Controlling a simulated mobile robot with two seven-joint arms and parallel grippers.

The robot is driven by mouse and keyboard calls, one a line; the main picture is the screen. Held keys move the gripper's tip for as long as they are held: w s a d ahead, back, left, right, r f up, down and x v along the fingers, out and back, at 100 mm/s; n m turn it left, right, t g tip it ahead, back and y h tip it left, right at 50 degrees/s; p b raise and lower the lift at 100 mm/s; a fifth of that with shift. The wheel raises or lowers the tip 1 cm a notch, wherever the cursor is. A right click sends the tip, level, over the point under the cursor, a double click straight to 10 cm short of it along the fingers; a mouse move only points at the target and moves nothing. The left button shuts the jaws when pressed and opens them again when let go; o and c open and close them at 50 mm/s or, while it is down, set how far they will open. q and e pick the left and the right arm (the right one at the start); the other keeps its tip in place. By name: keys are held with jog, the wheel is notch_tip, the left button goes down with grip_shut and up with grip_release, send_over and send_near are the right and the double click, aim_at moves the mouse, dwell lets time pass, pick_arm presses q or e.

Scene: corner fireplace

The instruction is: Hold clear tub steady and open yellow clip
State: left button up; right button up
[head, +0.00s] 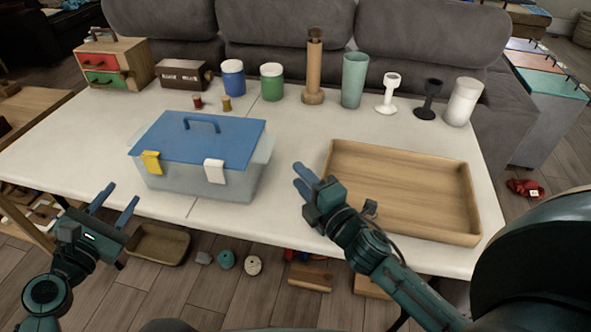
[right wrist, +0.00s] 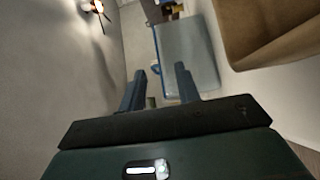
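The clear tub (head: 190,186) stands on the white table in the head view, with a blue lid (head: 175,140) and handle on top. A yellow clip (head: 151,162) is at its front left and a white clip (head: 215,171) at its front right. Both clips overlap the lid edge; I cannot tell whether they are latched. My left gripper (head: 123,193) is open and empty, in front and left of the tub. My right gripper (head: 298,175) is open and empty, right of the tub and apart from it. Its spread fingers show in the right wrist view (right wrist: 160,78).
A wooden tray (head: 335,210) lies on the right of the table (head: 290,125). Jars, cups, spools, a wooden cylinder and a small drawer box (head: 112,62) line the back. A sofa (head: 285,30) stands behind. Free tabletop lies between tub and tray.

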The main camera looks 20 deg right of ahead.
aim_at(272, 145)
jog(key=w, duration=0.4)
jog(key=w+a, duration=0.1)
jog(key=w, duration=0.3)
jog(key=w+a, duration=0.1)
jog(key=w, duration=0.3)
jog(key=shift+w, duration=0.4)
grip_shut()
